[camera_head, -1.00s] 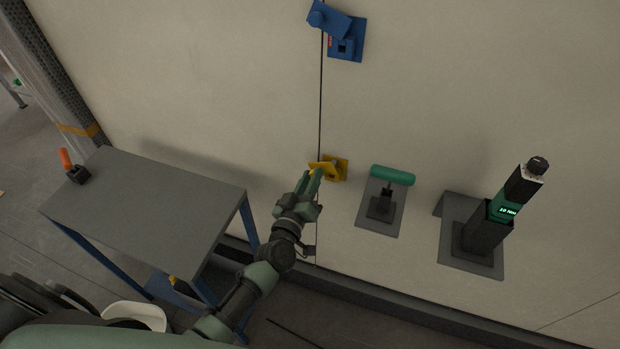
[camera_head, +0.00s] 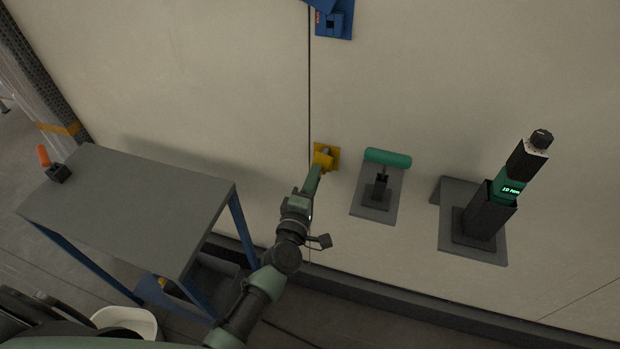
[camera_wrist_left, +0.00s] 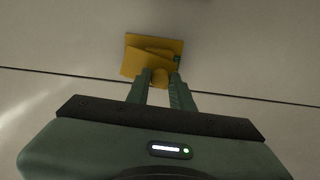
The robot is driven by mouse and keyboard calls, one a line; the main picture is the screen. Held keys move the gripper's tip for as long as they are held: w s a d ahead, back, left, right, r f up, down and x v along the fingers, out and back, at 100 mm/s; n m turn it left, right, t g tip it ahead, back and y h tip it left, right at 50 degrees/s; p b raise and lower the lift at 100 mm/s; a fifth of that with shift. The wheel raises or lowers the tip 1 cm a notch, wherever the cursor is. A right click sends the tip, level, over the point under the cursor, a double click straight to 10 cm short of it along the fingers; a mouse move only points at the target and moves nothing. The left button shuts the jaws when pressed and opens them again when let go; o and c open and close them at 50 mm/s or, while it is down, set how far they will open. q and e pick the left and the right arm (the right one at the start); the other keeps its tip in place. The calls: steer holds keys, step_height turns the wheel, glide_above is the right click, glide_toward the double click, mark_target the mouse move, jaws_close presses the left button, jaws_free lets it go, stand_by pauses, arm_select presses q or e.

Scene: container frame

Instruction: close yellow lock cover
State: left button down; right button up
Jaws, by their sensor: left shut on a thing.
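The yellow lock cover (camera_head: 322,161) is on its yellow base plate (camera_head: 333,151), fixed to the pale wall beside a thin dark seam. In the left wrist view the cover (camera_wrist_left: 147,64) lies over part of the plate (camera_wrist_left: 150,41), slightly turned against it. A small dark part of the lock shows at its right. My left gripper (camera_head: 316,172) reaches the cover from below. In the left wrist view its two green fingers (camera_wrist_left: 160,82) are on either side of the cover's rounded yellow end, shut on it. My right gripper is not in view.
A blue lock (camera_head: 334,20) is higher on the wall. A green roller (camera_head: 388,158) on a grey holder and a black-and-green tool (camera_head: 509,189) in its holder are at the right. A grey table (camera_head: 130,205) with an orange-handled tool (camera_head: 44,156) stands left.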

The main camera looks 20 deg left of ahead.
arm_select(q)
steer(key=shift+d+f+n+b, duration=0.15)
steer(key=shift+d+n+b, duration=0.3)
steer(key=shift+n, duration=0.85)
steer(key=shift+d, duration=0.1)
steer(key=c, duration=1.2)
jaws_free()
steer(key=shift+c, duration=0.2)
steer(key=shift+s, duration=0.1)
steer(key=s, duration=0.7)
steer(key=shift+s+b, duration=0.35)
steer(key=shift+s, duration=0.05)
